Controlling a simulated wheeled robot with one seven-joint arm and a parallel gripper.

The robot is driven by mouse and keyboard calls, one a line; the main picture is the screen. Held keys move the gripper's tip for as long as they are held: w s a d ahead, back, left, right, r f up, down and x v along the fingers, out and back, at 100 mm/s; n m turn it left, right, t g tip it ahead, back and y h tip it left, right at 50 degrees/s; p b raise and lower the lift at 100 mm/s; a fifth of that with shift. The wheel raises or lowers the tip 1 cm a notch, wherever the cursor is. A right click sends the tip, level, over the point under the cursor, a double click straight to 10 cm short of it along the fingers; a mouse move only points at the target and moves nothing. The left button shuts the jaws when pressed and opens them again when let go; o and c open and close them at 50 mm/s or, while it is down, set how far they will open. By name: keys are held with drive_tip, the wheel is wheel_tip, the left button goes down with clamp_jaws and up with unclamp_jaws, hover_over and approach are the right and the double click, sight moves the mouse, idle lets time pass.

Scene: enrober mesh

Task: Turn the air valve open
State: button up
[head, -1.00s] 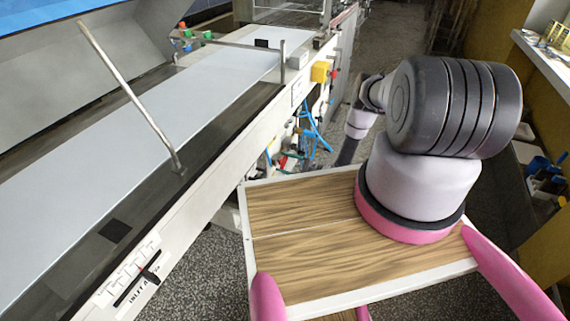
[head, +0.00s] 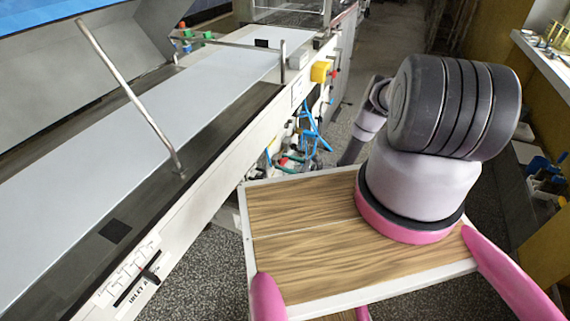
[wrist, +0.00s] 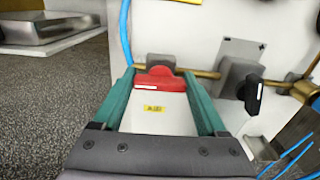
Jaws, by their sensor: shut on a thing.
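In the wrist view, a red valve handle (wrist: 159,79) sits on a grey valve body (wrist: 160,60) on a brass pipe. The handle lies crosswise in the picture, roughly in line with the pipe. My gripper (wrist: 160,76) has a teal finger at each end of the handle and is shut on it. A yellow label (wrist: 153,108) shows on the white surface between the fingers. The gripper is not clearly seen in the head view, where the arm's far end is mostly hidden behind its thick links.
A second valve with a black handle (wrist: 253,94) is close to the right on the pipe. Blue hoses (wrist: 125,32) run near the left finger. In the head view, the conveyor (head: 150,130) fills the left. A yellow box (head: 320,72) is on its side.

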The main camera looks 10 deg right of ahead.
drive_tip(key=shift+m, duration=0.3)
drive_tip(key=o, duration=1.3)
drive_tip(key=v, duration=1.1)
